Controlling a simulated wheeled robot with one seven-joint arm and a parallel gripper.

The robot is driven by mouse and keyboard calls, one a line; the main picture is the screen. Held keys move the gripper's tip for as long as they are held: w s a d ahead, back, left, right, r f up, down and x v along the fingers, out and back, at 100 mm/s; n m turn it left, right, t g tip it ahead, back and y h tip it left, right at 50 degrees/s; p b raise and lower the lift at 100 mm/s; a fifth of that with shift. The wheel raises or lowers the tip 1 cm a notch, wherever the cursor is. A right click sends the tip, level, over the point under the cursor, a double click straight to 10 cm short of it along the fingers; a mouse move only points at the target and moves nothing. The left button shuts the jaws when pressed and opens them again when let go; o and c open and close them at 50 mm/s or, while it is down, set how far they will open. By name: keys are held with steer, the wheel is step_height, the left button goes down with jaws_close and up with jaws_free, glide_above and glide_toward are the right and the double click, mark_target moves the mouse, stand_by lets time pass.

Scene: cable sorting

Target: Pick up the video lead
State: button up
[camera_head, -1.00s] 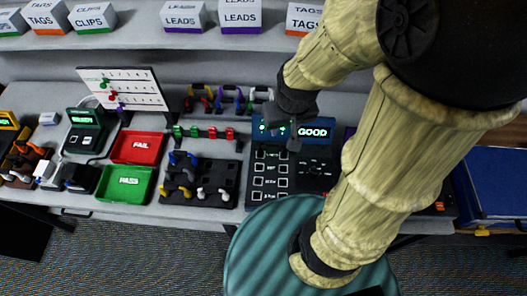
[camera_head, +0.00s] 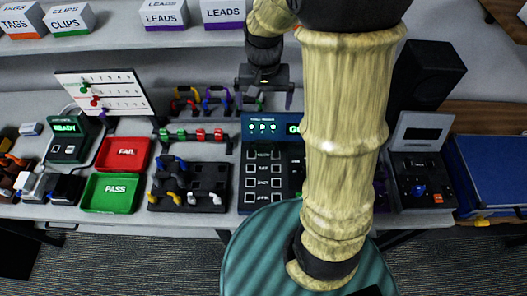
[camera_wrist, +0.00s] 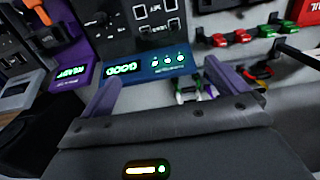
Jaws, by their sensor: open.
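My gripper (camera_head: 265,92) is open and empty, above the back of the bench behind the tester. In the wrist view its two purple-grey fingers (camera_wrist: 161,75) are spread apart. Coloured leads stand in a row at the back: a red and yellow one (camera_head: 185,101) and a purple and blue one (camera_head: 217,100). A white and green lead (camera_wrist: 188,92) lies between the fingers in the wrist view, partly hidden by the right finger. A red and yellow one (camera_wrist: 262,72) lies right of that finger. No label shows which is the video lead.
The blue-topped tester (camera_head: 262,127) stands in front of my gripper, partly hidden by my arm. A rack of red and green clips (camera_head: 195,135), a red FAIL tray (camera_head: 123,154) and a green PASS tray (camera_head: 110,192) are to its left. A shelf with boxes (camera_head: 165,15) runs behind.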

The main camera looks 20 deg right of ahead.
steer(key=shift+s+r, duration=0.1)
steer(key=p, duration=0.2)
glide_above(264, 141)
steer(key=f, duration=1.2)
steer(key=shift+w+d+f, duration=0.1)
steer(key=shift+w+f, duration=0.05)
steer(key=shift+w, duration=0.05)
steer(key=shift+f, duration=0.1)
steer(key=shift+f+p, duration=0.9)
steer(key=shift+f, duration=1.6)
steer(key=shift+s, duration=0.1)
steer(key=c, duration=1.1)
